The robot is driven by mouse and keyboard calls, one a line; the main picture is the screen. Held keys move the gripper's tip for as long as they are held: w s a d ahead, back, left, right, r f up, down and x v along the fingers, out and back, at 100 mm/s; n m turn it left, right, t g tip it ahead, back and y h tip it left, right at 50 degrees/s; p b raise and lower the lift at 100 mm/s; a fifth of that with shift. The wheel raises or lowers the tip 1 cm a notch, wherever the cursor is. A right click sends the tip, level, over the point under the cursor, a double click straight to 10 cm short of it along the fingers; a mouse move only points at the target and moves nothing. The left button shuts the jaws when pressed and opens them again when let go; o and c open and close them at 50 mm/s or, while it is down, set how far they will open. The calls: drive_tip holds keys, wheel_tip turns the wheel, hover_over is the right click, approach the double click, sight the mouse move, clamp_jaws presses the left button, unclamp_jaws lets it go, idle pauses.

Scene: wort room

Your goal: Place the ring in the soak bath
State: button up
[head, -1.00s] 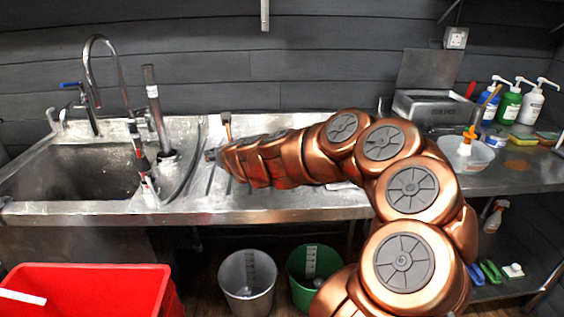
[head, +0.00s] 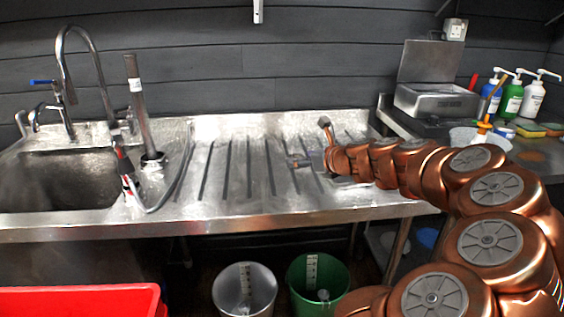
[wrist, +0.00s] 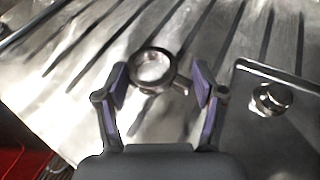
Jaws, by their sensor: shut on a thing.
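The ring (wrist: 152,66) is a small metal hoop with a short stub, seen between the purple pads of my gripper (wrist: 160,80) in the wrist view. My gripper is shut on it above the ribbed steel drainboard. A steel box with a raised lid (head: 436,101), which looks like the soak bath, stands at the back right, well apart from my gripper. Its inside is hidden.
A sink (head: 65,180) with a tap is at the left. A metal fitting (wrist: 270,98) beside a bar shows right of my gripper in the wrist view. Pump bottles (head: 512,98) and a bowl (head: 465,138) stand right. Below are a red crate (head: 80,300) and two buckets.

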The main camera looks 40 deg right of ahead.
drive_tip(key=shift+s+d+f, duration=0.25)
drive_tip(key=shift+s+d, duration=0.15)
drive_tip(key=shift+s, duration=0.1)
drive_tip(key=b, duration=0.1)
hover_over(282, 160)
drive_tip(key=shift+w+f, duration=0.2)
drive_tip(key=shift+f, duration=0.55)
drive_tip(key=shift+f+b, duration=0.65)
drive_tip(key=shift+f, duration=1.1)
drive_tip(key=shift+f, duration=0.1)
drive_tip(key=o, duration=1.3)
drive_tip(key=shift+s+a+r, duration=0.1)
drive_tip(key=shift+s+r, duration=0.15)
drive_tip(key=p+v, duration=0.1)
drive_tip(key=v, duration=1)
drive_tip(key=shift+s+p, duration=0.2)
drive_tip(key=shift+p, duration=0.1)
